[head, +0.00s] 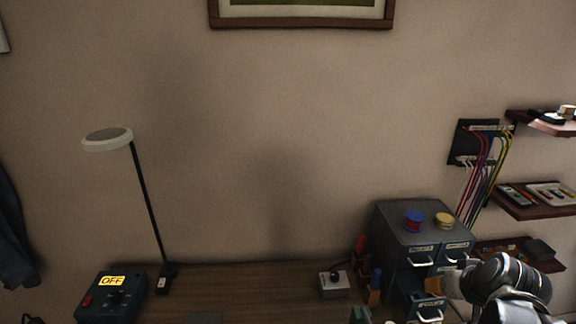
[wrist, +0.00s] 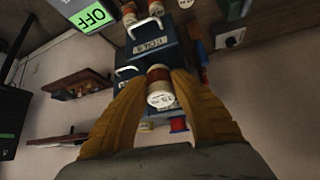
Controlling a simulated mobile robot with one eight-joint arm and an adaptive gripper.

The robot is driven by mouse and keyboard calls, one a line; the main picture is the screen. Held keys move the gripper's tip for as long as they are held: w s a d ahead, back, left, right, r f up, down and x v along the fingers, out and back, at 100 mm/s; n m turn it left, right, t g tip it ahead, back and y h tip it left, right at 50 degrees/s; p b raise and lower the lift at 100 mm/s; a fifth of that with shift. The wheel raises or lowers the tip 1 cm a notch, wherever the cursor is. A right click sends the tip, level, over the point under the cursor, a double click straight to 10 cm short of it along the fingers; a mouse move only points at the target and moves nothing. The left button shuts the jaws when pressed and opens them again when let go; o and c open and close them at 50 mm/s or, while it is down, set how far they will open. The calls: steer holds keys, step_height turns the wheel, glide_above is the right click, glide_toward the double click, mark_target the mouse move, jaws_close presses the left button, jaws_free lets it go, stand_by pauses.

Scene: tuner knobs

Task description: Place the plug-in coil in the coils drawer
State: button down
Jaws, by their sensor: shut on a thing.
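The plug-in coil (wrist: 160,88), a reddish-brown cylinder with a white labelled end, is between my gripper's yellow-orange fingers in the wrist view. My gripper (head: 457,284) is shut on it, in front of the right side of the grey drawer cabinet (head: 392,222) in the head view. The coil is hard to make out there. A lower drawer (head: 428,308) appears pulled out, below and left of my gripper. In the wrist view a drawer front with a white handle (wrist: 146,25) and a label lies just beyond the coil.
A blue spool (head: 413,217) and a yellow spool (head: 444,220) stand on the cabinet. Coloured cables (head: 484,165) hang behind it, with shelves (head: 535,203) at right. A small box with a knob (head: 334,284) sits left of the cabinet. The desk's middle (head: 245,290) is mostly clear.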

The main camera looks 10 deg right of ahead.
steer(key=w+d+b, duration=0.1)
steer(key=w, duration=0.4)
steer(key=b, duration=0.3)
glide_above(415, 293)
steer(key=s, duration=0.3)
steer(key=f, duration=0.7)
steer(key=shift+w+a+f, duration=0.15)
steer(key=shift+a, duration=0.2)
steer(key=f+b, duration=0.1)
steer(key=w+f+b, duration=0.1)
steer(key=f, duration=0.1)
steer(key=shift+d, duration=0.1)
steer(key=shift+w+f, duration=0.15)
steer(key=shift+f, duration=0.05)
steer(key=g+b, duration=0.1)
steer(key=g, duration=0.2)
steer(key=shift+w+r+y, duration=0.1)
steer(key=shift+w+y, duration=0.05)
steer(key=shift+y, duration=0.25)
steer(key=shift+d+f+b, duration=0.1)
steer(key=shift+f+b, duration=0.5)
steer(key=shift+f, duration=0.15)
